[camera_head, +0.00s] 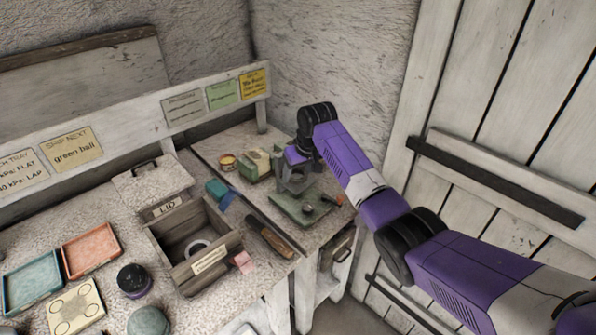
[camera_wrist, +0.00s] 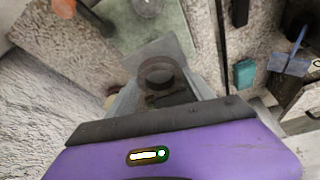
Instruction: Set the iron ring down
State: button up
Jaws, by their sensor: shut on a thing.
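My gripper (camera_head: 297,182) is at the back right of the bench, over the rear part of a green-grey plate (camera_head: 288,210). In the wrist view my gripper (camera_wrist: 160,88) has its grey fingers around a dark, brownish iron ring (camera_wrist: 157,65), and it is shut on it. The plate also shows in the wrist view (camera_wrist: 150,22), beyond the ring. I cannot tell whether the ring touches the plate. In the head view the ring is hidden by the gripper or too small to make out.
Small dark pieces (camera_head: 308,210) lie on the plate. A wooden box (camera_head: 180,275) with a pale ring (camera_head: 198,248) inside stands to the left. A wooden-handled tool (camera_head: 270,240) lies between. A plank door (camera_head: 500,130) bounds the right.

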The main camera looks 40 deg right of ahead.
jog(key=shift+f, duration=0.4)
jog(key=o, duration=1.8)
jog(key=shift+c, duration=0.2)
jog(key=shift+r+p, duration=1.8)
jog(key=shift+r, duration=0.25)
jog(key=shift+f, duration=0.1)
